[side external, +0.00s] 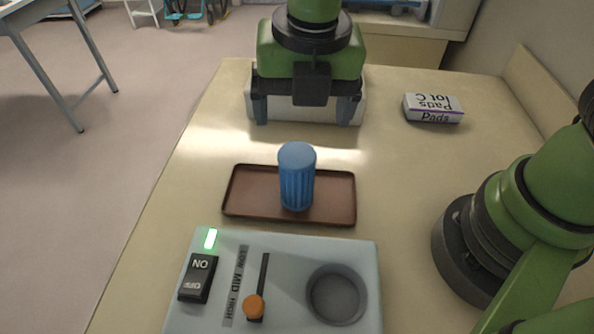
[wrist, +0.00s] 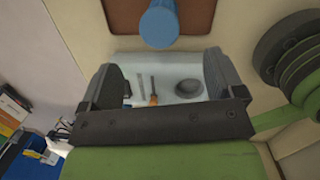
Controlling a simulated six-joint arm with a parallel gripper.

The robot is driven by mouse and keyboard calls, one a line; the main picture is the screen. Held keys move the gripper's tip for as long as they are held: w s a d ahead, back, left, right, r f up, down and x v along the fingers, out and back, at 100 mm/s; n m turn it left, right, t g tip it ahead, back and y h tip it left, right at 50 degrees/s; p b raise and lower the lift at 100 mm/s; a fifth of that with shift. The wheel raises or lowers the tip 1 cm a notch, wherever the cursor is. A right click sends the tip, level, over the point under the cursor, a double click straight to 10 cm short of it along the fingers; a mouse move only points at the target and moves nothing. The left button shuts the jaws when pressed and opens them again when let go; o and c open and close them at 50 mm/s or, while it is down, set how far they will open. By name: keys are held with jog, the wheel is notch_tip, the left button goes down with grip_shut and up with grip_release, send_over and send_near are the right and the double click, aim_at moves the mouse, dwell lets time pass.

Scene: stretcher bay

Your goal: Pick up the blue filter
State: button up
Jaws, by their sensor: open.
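The blue filter (side external: 297,180) is a ribbed blue cylinder with a smooth, paler top. It stands upright on the brown tray (side external: 238,208) in the side view. In the wrist view the filter (wrist: 159,25) shows at the top edge, partly cut off, over the tray (wrist: 118,15). My gripper (side external: 306,112) is at the upper middle of the side view, apart from the filter. Its jaws are open and empty. In the wrist view my gripper (wrist: 160,72) has its fingers wide apart, with the filter above and beyond the gap between them.
A pale control panel (side external: 290,252) stands in front of the tray, with a green light, a black ON/OFF switch, an orange slider knob (side external: 253,307) near HIGH and an empty round recess (side external: 337,294). A pads box (side external: 433,108) lies at the back right. The table left of the tray is clear.

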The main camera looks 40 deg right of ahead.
aim_at(297, 154)
jog(key=f, duration=0.2)
jog(key=f+n, duration=0.2)
jog(key=f, duration=0.1)
jog(key=shift+w+a+f, duration=0.25)
jog(key=shift+a+f, duration=0.05)
jog(key=shift+f, duration=0.05)
jog(key=f, duration=0.3)
jog(key=w+d+f, duration=0.1)
jog(key=f, duration=0.1)
jog(key=shift+f, duration=0.35)
jog(key=shift+a, duration=0.1)
jog(key=c, duration=1.1)
